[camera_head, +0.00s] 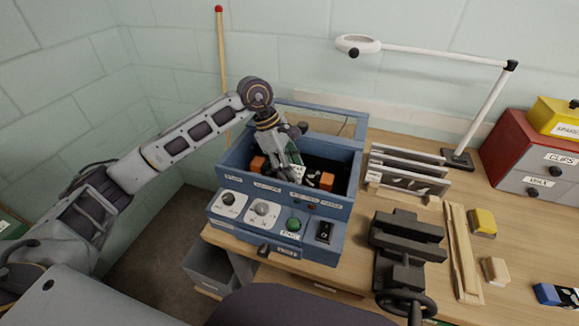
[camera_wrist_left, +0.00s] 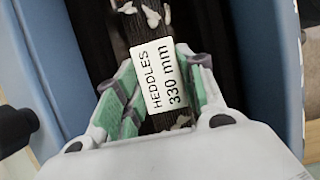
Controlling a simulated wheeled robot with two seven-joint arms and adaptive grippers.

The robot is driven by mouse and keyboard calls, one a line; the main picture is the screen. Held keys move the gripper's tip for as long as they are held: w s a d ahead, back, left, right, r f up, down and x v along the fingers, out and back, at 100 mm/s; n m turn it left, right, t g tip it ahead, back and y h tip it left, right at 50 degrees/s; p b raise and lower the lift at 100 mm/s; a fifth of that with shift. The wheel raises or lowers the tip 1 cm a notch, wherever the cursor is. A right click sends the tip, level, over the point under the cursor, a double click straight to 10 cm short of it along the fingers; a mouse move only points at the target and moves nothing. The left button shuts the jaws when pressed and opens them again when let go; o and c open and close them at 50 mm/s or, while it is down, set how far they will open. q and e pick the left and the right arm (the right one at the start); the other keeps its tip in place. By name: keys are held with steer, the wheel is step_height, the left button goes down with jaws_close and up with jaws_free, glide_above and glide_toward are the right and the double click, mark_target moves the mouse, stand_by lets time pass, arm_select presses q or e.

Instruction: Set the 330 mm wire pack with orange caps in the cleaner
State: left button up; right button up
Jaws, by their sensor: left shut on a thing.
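The wire pack (camera_head: 312,176) has orange caps at both ends, one left and one right of my left gripper (camera_head: 290,170) in the head view. The pack is inside the open tank of the blue cleaner (camera_head: 342,192). In the left wrist view its white label (camera_wrist_left: 160,77) reads "HEDDLES 330 mm", with dark wires and pale flecks around it. My left gripper's green-padded fingers (camera_wrist_left: 158,88) are shut on the pack at the label. I cannot tell whether the pack touches the tank floor. My right gripper is not in view.
The cleaner's lid frame (camera_head: 325,112) stands open behind the tank; knobs and switches line its front. A rack of plates (camera_head: 408,172) and a dark vise (camera_head: 405,245) stand to the right. A white lamp (camera_head: 440,55) arches behind. Red and grey drawers (camera_head: 530,160) are far right.

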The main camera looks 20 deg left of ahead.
arm_select(q)
steer(key=o, duration=1.4)
steer(key=shift+v, duration=6)
